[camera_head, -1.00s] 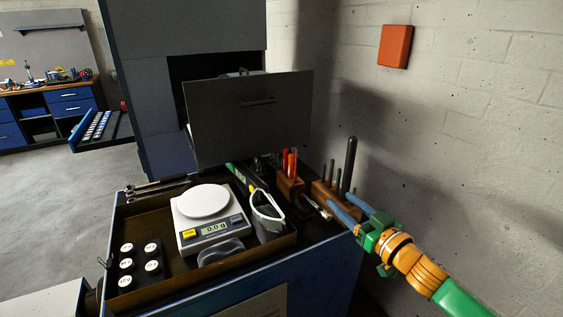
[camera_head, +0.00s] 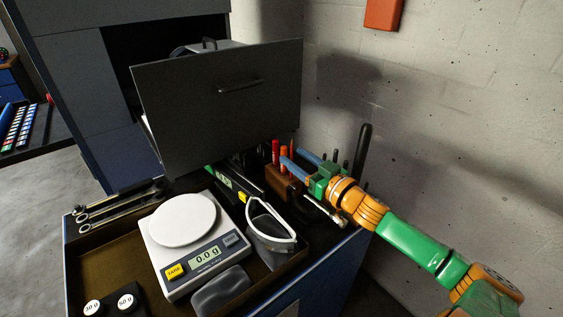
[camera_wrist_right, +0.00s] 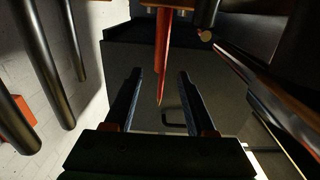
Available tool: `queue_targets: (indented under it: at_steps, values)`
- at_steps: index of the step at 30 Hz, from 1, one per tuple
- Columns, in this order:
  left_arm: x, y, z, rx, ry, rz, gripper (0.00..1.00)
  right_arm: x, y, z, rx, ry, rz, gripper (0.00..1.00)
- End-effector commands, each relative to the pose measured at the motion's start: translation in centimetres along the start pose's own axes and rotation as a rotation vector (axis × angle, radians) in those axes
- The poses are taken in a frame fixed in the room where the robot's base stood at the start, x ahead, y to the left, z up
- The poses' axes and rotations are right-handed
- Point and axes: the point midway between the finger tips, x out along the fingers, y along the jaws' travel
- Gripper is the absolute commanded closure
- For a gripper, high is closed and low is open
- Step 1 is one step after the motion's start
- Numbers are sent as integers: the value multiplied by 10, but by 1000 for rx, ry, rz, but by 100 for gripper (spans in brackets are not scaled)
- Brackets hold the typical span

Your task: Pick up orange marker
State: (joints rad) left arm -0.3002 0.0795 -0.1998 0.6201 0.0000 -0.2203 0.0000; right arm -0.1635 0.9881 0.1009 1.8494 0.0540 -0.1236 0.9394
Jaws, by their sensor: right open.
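Several red and orange pens stand upright in a wooden block (camera_head: 284,183) at the back right of the cart. The orange marker (camera_head: 284,152) appears to be the one between a red-capped pen and a thin pointed stick. My right gripper (camera_head: 291,157) is open, its two blue fingers reaching in at the block. In the right wrist view, a pointed red-orange stick (camera_wrist_right: 162,50) lies in line with the gap between the open fingers (camera_wrist_right: 159,75), not gripped. I cannot tell whether it is the marker. My left gripper is out of view.
A scale (camera_head: 190,240) reading 0.0 g and safety glasses (camera_head: 272,232) lie in a brown tray. A grey panel with a handle (camera_head: 215,105) stands behind the block. Dark upright rods (camera_head: 362,150) stand right of the gripper, near the wall.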

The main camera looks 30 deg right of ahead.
Motion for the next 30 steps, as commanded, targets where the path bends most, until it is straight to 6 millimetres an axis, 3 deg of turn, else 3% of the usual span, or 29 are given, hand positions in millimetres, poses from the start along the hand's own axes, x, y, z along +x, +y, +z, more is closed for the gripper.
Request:
queue_targets:
  at_steps: [5,15,25,26,30]
  values:
    - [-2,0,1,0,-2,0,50,8,0,-2,-1,2,1,44]
    - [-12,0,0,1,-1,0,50,46,1,-2,0,2,2,44]
    - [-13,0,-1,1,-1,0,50,52,0,0,-2,-1,0,44]
    - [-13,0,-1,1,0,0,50,52,0,0,-2,-1,0,50]
    - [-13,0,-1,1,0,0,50,52,0,0,-2,-1,0,87]
